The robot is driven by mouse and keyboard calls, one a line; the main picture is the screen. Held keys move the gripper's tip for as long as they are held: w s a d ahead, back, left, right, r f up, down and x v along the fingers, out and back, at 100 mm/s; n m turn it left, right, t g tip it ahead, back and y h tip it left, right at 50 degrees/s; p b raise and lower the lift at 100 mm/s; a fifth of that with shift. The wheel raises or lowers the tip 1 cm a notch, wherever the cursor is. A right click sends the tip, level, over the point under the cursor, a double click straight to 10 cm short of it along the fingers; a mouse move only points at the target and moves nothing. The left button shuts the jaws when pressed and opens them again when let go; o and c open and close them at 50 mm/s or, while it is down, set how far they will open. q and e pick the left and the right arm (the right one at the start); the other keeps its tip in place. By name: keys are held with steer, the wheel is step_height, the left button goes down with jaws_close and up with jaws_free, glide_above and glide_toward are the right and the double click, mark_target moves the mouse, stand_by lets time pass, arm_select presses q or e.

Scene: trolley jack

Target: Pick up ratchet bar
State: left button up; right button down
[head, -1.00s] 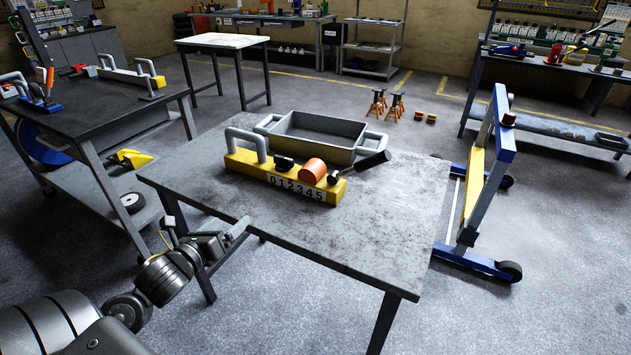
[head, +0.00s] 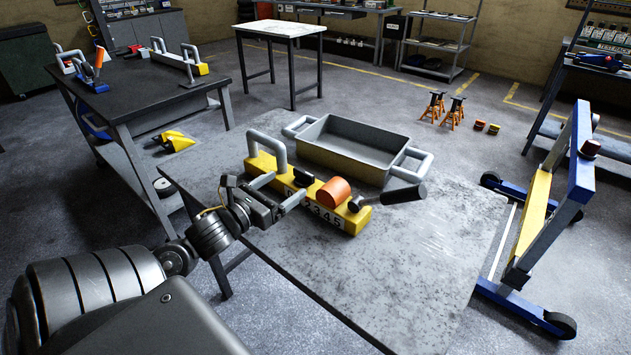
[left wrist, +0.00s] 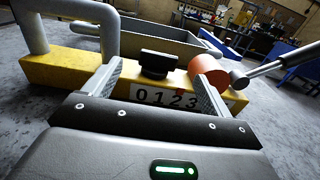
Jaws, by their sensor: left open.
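A bar with a dark grip, which looks like the ratchet bar (head: 404,195), lies at the right end of a yellow block. Its metal shaft also shows in the left wrist view (left wrist: 266,69). The yellow block (head: 262,163) bears a number strip, a grey handle (head: 268,139), a black knob (head: 303,177) and an orange cylinder (head: 334,192). My left gripper (head: 284,190) is open and empty at the block's near side, with its fingers pointing at the black knob. The ratchet bar is to the right of both fingers. My right gripper is out of view.
A grey tray (head: 345,155) with handles stands behind the block on the grey table (head: 420,265). The table's front right is clear. A blue and yellow wheeled frame (head: 545,200) stands to the right. A dark workbench (head: 130,85) is at the left.

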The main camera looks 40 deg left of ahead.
mark_target(301, 173)
arm_select(q)
steer(key=shift+w+r, duration=0.15)
steer(key=shift+w, duration=0.05)
steer(key=w, duration=0.4)
steer(key=shift+a+p, duration=0.25)
steer(key=shift+p, duration=0.1)
steer(key=shift+w, duration=0.3)
steer(key=w+p, duration=0.1)
steer(key=w, duration=0.4)
steer(key=shift+d, duration=0.2)
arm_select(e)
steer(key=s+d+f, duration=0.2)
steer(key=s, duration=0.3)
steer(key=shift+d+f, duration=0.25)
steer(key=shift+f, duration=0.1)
arm_select(q)
jaws_close()
